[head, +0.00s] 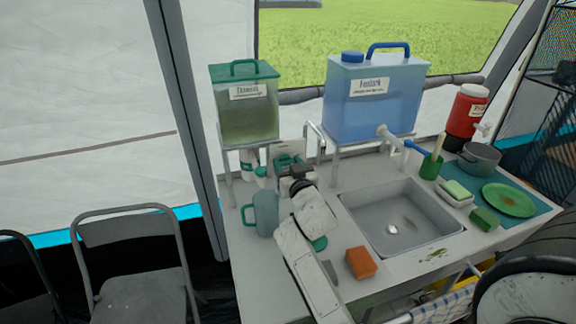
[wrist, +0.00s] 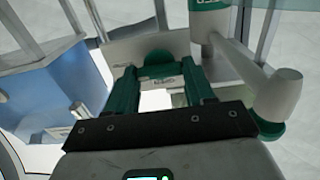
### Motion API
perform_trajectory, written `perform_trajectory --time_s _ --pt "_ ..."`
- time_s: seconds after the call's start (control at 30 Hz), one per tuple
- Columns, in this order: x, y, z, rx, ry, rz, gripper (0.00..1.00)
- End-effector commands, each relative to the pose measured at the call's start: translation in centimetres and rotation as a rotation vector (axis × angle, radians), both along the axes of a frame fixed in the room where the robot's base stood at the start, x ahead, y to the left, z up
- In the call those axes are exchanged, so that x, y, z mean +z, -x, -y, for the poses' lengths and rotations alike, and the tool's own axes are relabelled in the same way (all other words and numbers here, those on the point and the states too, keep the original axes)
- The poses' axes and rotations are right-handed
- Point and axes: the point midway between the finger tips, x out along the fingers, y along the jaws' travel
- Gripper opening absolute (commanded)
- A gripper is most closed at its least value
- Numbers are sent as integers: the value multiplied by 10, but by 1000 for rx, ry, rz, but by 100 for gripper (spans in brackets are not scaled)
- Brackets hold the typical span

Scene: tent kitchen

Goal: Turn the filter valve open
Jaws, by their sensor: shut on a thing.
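The water filter (head: 250,158) has white and green parts and stands at the back of the counter below the green-lidded tank. My gripper (head: 290,172) reaches up to its front, and my arm hides much of it. In the wrist view, my gripper (wrist: 160,76) has its two dark green fingers on either side of a small green labelled piece, which looks like the filter valve (wrist: 160,66). The gripper is shut on it. Whether the valve stands open or closed cannot be told. White filter housing (wrist: 276,95) shows close on the right in the wrist view.
A grey-green pitcher (head: 264,212) stands just left of my arm. An orange sponge (head: 361,262) lies right of it, near the sink (head: 402,222). The green-lidded tank (head: 245,118) and a blue tank (head: 374,100) stand on racks above. A metal tap (head: 316,140) rises nearby.

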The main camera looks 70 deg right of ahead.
Motion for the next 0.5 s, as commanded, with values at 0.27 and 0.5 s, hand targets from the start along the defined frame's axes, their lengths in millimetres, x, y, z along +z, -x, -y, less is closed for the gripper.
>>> perform_trajectory --time_s 0.27,0.5 --pt "0 -1 -1 1 64 -76 23" --pt "0 -2 -2 2 188 -222 23"
